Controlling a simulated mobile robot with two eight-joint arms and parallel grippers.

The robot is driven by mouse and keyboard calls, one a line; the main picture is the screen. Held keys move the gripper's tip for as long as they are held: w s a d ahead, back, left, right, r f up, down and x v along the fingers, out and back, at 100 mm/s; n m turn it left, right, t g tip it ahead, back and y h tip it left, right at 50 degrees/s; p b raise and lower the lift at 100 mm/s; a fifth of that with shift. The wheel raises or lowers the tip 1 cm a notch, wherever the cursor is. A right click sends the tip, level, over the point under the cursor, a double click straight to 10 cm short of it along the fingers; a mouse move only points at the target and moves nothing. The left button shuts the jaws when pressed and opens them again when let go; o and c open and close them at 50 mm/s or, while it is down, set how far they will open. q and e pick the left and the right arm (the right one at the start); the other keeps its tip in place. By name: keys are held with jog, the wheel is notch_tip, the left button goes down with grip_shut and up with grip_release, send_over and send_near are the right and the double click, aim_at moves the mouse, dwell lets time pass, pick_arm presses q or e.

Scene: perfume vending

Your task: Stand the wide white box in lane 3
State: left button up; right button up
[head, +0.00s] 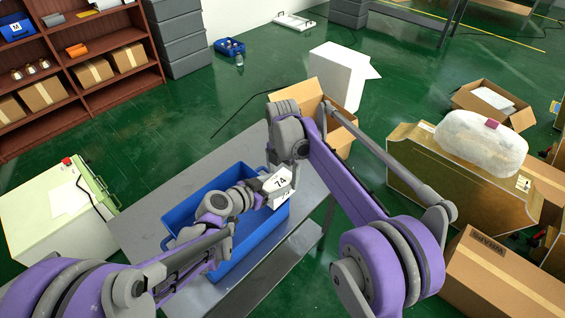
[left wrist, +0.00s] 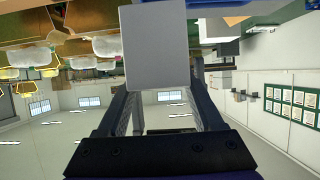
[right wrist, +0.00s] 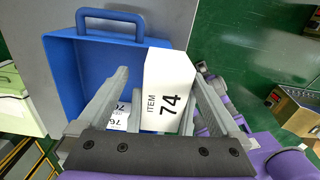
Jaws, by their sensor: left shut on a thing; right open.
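A white box marked 74 (head: 280,183) is held tilted above the right end of a blue crate (head: 235,258). In the left wrist view, a plain pale face of the box (left wrist: 157,45) fills the space at the fingertips of my left gripper (left wrist: 158,88), which is shut on it. In the right wrist view, the box's "ITEM 74" face (right wrist: 168,88) shows between the spread fingers of my right gripper (right wrist: 163,80), which is open. I cannot tell whether its fingers touch the box. No lane markings are discernible.
The crate stands on a grey table (head: 190,160). Another label, 76 (right wrist: 118,118), shows low in the right wrist view. An open carton (head: 305,95) and white block (head: 340,72) are behind the table. A shelf (head: 75,70) stands left; cartons crowd the right.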

aim_at(282, 181)
jog(key=shift+f, duration=1.55)
pick_arm(q)
jog(key=shift+s+d, duration=0.15)
pick_arm(e)
jog(key=c, duration=1.4)
pick_arm(q)
jog(key=o, duration=1.5)
pick_arm(e)
jog(key=shift+a, duration=0.1)
jog(key=shift+c, duration=0.3)
